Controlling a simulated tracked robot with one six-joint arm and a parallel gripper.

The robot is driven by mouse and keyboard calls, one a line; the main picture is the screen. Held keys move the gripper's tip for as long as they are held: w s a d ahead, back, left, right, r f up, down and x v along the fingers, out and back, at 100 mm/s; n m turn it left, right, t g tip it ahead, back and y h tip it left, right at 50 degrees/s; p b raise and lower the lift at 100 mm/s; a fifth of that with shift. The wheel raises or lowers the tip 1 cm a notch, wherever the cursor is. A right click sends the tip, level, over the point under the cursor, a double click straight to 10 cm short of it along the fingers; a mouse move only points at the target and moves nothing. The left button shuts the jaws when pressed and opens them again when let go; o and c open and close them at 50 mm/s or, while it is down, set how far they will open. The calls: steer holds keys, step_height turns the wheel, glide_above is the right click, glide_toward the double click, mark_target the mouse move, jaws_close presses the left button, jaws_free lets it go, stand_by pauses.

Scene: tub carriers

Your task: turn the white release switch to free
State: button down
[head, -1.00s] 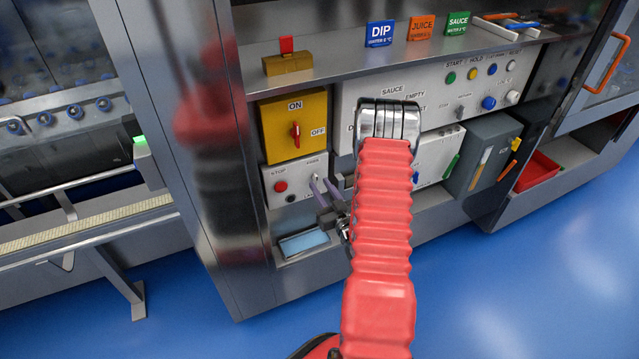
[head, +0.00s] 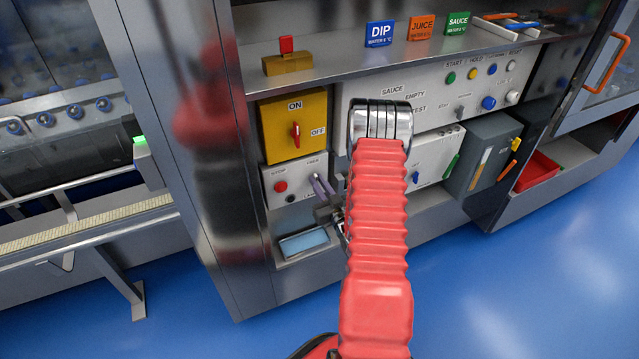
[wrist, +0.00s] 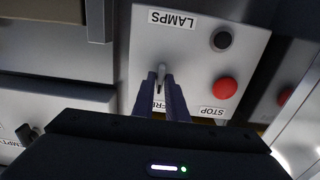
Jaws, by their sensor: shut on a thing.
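The white release switch (wrist: 160,74) is a small pale lever on a light panel. In the wrist view its tip shows between the fingertips of my gripper (wrist: 161,82). The gripper is shut on it, one dark purple finger on each side. Part of a label beside the switch is covered by the fingers. In the head view my gripper (head: 320,184) reaches the panel below the word FREE, and the switch is hidden there by the fingers.
On the same panel are a red STOP button (wrist: 225,88) and a dark LAMPS knob (wrist: 222,40). A yellow ON/OFF box with a red handle (head: 296,135) is above. A blue-topped tray (head: 303,242) is below. Blue floor is clear in front.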

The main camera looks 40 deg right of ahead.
steer(key=shift+d, duration=0.1)
steer(key=shift+n, duration=0.3)
steer(key=n, duration=1.1)
steer(key=shift+a+f, duration=0.15)
steer(key=shift+a, duration=0.2)
steer(key=shift+n, duration=0.3)
steer(key=c, duration=1.8)
jaws_free()
steer(key=shift+c, duration=0.2)
steer(key=shift+s, duration=0.1)
